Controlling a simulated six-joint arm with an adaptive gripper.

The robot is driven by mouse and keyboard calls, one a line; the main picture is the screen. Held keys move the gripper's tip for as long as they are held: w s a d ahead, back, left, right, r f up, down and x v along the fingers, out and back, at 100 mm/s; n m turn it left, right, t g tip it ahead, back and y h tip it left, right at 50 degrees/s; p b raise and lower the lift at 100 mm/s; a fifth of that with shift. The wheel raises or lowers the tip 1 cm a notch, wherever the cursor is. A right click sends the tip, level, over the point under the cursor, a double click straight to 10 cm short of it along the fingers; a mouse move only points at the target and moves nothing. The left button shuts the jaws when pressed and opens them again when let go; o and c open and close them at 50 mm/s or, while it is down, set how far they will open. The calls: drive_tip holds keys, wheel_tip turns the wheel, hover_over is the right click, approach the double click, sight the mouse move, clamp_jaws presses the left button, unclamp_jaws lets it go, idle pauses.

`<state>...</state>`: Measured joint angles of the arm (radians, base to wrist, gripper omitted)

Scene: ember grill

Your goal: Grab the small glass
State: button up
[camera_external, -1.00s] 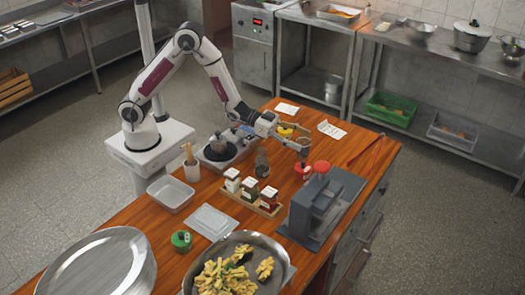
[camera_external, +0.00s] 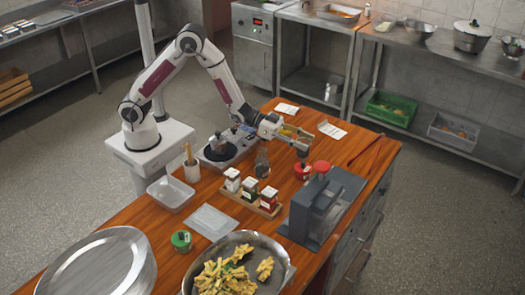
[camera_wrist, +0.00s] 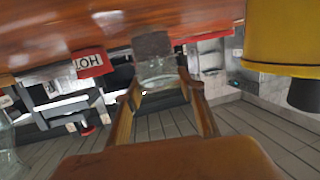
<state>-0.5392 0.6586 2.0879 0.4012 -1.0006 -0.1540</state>
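The small glass (camera_wrist: 158,74) is clear, with a dark brown part at the end nearest the wooden table. In the wrist view, which is upside down, it stands just ahead of my fingertips, in line with the gap between them. My gripper (camera_wrist: 160,88) is open, its two fingers spread to either side of the glass's near edge. I cannot tell whether they touch it. In the external view my gripper (camera_external: 300,145) is low over the table's far right part and largely hides the glass.
A red-lidded jar (camera_external: 302,171) stands close by, nearer the camera. A dark grey machine (camera_external: 316,208) and a spice rack (camera_external: 252,197) are nearer still. A yellow object (camera_wrist: 285,38) is close at the right in the wrist view. White papers (camera_external: 331,130) lie behind.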

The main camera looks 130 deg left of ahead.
drive_tip(key=shift+r, duration=0.3)
idle(0.4)
wheel_tip(320, 180, up, 9)
drive_tip(key=shift+r, duration=0.2)
idle(1.1)
idle(0.8)
